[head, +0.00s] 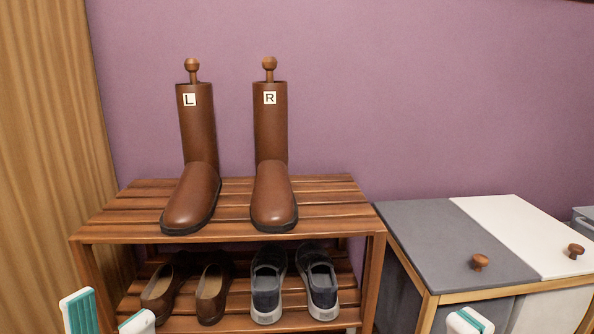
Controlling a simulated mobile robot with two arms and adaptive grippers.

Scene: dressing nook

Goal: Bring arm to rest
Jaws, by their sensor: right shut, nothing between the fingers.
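My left gripper (110,317) shows at the bottom left, in front of the wooden shoe rack (230,238). Its two fingertips stand apart with nothing seen between them. My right gripper (470,321) shows at the bottom right edge, in front of the bin cabinet. Its fingers are shut and empty, and only the tips are in view. Both arms are otherwise out of the picture. A brown boot marked L (192,195) and a brown boot marked R (271,195) stand upright side by side on the rack's top, each with a wooden knob sticking out of its shaft.
Brown shoes (211,295) and grey sneakers (267,290) sit on the rack's lower shelf. A low cabinet with a grey lid (440,240) and a white lid (530,230) stands at right, each lid with a wooden knob. A wooden panel (45,150) rises at left.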

